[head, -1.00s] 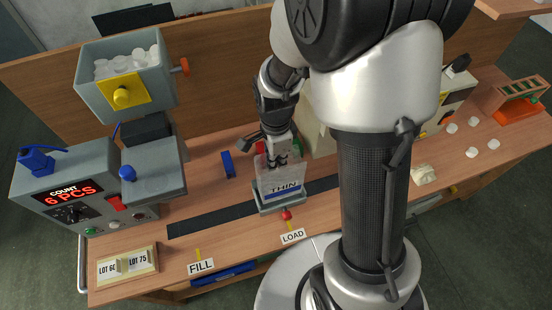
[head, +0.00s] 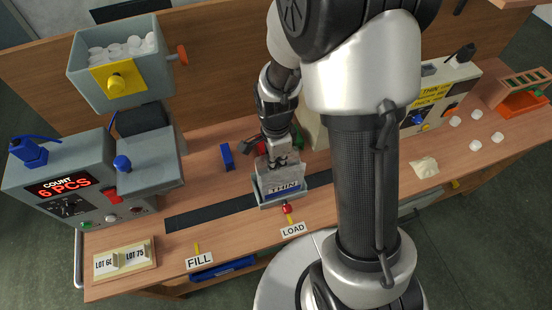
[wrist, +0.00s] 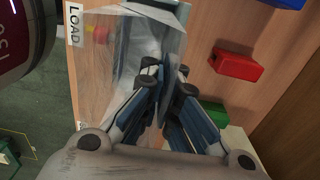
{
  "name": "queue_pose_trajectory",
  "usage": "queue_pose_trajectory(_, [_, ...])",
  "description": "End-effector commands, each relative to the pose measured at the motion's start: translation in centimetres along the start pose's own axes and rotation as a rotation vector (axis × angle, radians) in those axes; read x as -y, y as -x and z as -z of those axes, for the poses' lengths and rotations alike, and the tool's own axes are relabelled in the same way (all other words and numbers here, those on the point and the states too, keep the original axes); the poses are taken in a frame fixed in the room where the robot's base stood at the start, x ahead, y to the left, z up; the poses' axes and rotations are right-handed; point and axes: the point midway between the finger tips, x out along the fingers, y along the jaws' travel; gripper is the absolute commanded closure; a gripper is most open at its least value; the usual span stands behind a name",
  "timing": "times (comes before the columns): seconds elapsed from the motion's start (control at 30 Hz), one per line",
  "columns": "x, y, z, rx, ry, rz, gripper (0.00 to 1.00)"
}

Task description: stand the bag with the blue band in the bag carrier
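The clear bag printed THIN (head: 284,187) stands upright in the grey bag carrier (head: 268,204) on the dark track. Its lower part, where the blue band is, sits mostly hidden behind the carrier's front wall. My gripper (head: 281,160) is above the carrier, with its fingers closed on the bag's top edge. In the wrist view my gripper (wrist: 165,85) is pinched on the clear film of the bag (wrist: 155,30).
A LOAD label (head: 292,229) and a red knob (head: 286,209) are in front of the carrier. A blue block (head: 227,156) lies behind left. The wrist view shows a red block (wrist: 237,65) and a green block (wrist: 213,112). The counting machine (head: 60,180) stands left.

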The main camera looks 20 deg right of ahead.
Motion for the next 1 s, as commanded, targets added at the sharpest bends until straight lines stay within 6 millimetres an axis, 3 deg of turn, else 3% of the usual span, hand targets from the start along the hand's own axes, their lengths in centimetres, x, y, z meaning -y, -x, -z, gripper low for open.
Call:
queue_pose_trajectory(0.43, [0.0, 0.0, 0.0, 0.0, 0.0, 0.0, 0.72])
queue_pose_trajectory(0.77, [0.0, 0.1, 0.0, 0.0, 0.0, 0.001, 0.72])
queue_pose_trajectory(1.0, [0.0, 1.6, 0.0, 0.0, 0.0, 0.001, 0.72])
